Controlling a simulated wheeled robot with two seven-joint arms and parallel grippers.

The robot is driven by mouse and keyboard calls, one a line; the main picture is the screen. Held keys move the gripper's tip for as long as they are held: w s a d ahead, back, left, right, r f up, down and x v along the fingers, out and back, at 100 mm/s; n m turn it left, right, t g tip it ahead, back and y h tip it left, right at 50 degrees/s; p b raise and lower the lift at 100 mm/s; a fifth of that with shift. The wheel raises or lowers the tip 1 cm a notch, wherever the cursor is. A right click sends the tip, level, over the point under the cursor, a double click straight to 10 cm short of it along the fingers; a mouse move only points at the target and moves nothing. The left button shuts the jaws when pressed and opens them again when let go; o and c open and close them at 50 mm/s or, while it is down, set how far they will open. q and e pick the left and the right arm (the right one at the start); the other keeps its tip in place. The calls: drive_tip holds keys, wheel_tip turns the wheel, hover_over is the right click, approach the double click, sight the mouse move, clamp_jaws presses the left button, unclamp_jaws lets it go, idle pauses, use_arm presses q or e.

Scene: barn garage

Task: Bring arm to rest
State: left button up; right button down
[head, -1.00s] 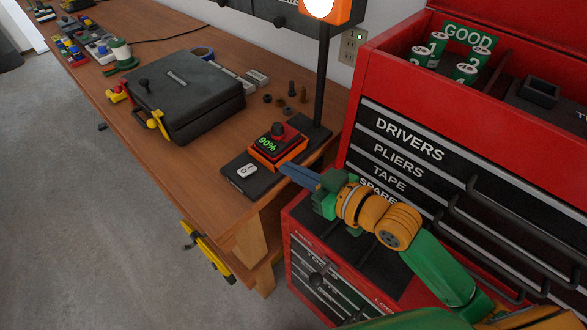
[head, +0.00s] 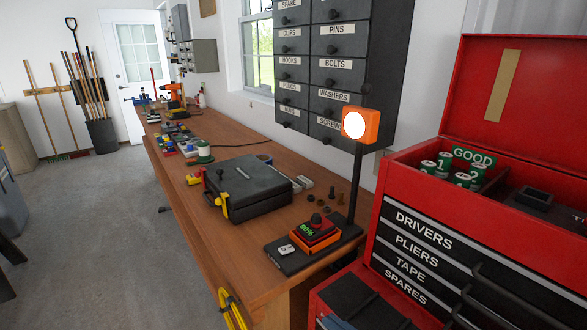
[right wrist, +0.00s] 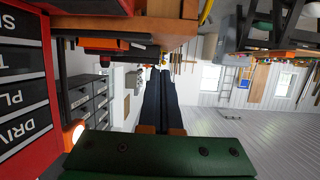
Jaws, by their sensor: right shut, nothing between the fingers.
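My right gripper (head: 335,322) shows only as blue fingertips at the bottom edge of the head view, over the lower red cabinet; the rest of the arm is out of frame. In the right wrist view, its two long dark fingers (right wrist: 160,88) lie together, shut and empty, with nothing at their tips. That view is turned over, with the bench underside and red chest at the top and left. My left gripper is in neither view.
The wooden bench (head: 205,245) holds a black case (head: 250,183) and a lamp stand with a red-orange 80% device (head: 315,232). The red tool chest (head: 410,220) stands at right, with battery-like GOOD cylinders (head: 445,160) in its top. Open floor (head: 95,240) lies left.

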drive_tip(key=s+d+f+m+g+h, duration=0.2)
drive_tip(key=s+d+f+g+h, duration=0.25)
drive_tip(key=s+f, duration=0.4)
drive_tip(key=s+d+f+m+g+h, duration=0.3)
drive_tip(key=s+d+f+g, duration=0.15)
drive_tip(key=s+f, duration=0.4)
wheel_tip(320, 180, down, 17)
drive_tip(key=s, duration=0.2)
drive_tip(key=s+d+f+g, duration=0.1)
drive_tip(key=s+d+f, duration=0.1)
drive_tip(key=s+f, duration=0.6)
drive_tip(key=s, duration=0.3)
drive_tip(key=shift+s+f+n+g, duration=0.15)
drive_tip(key=shift+f+n+g, duration=0.15)
drive_tip(key=shift+n+g, duration=0.1)
drive_tip(key=shift+h, duration=0.25)
